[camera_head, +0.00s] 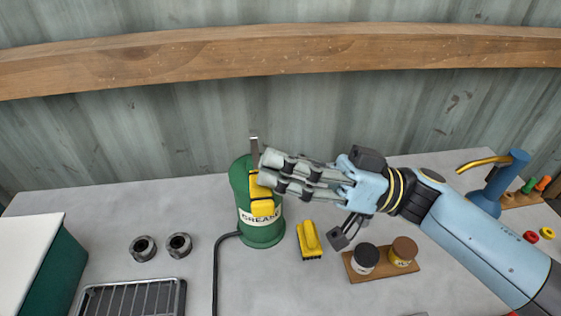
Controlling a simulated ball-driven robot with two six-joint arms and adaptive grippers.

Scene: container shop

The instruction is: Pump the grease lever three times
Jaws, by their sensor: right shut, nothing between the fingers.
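The green grease pump (262,232) stands upright on the grey bench, with a "GREASE" label on its front and a black hose at its base. My left gripper is not in view.
A yellow brush (309,240) lies right of the pump. Two jars stand on a wooden block (353,271). A blue oil can (498,184) is at the right. Two metal nuts (143,248), a black rack (133,287) and a green-sided box (62,272) are at the left.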

